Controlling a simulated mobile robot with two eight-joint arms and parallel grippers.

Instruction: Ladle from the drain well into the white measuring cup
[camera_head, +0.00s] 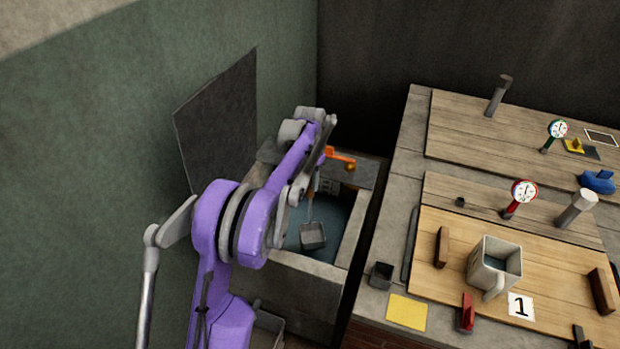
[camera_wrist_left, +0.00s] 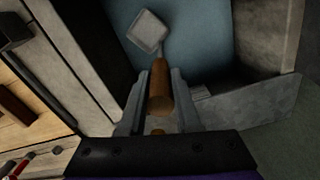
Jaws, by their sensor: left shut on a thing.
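The drain well (camera_head: 352,232) is a stone basin with blue-grey liquid inside, left of the worktop. My left gripper (camera_head: 313,184) reaches over it, shut on the brown handle of the ladle. The ladle's square grey scoop (camera_head: 313,236) hangs over the liquid inside the well's outline; I cannot tell whether it touches the surface. In the left wrist view the handle (camera_wrist_left: 159,85) sits between the fingers, with the scoop (camera_wrist_left: 147,32) beyond it. The white measuring cup (camera_head: 483,272) stands upright on the wooden board, bluish-grey inside. My right gripper is out of view.
An orange tap-like fitting (camera_head: 341,155) is at the well's back. The worktop (camera_head: 393,225) holds a small dark cup (camera_head: 381,275), a yellow sheet (camera_head: 406,312), wooden blocks (camera_head: 442,247), a red-rimmed dial (camera_head: 523,192) and a number 1 card (camera_head: 521,306). A dark panel (camera_head: 217,120) stands left.

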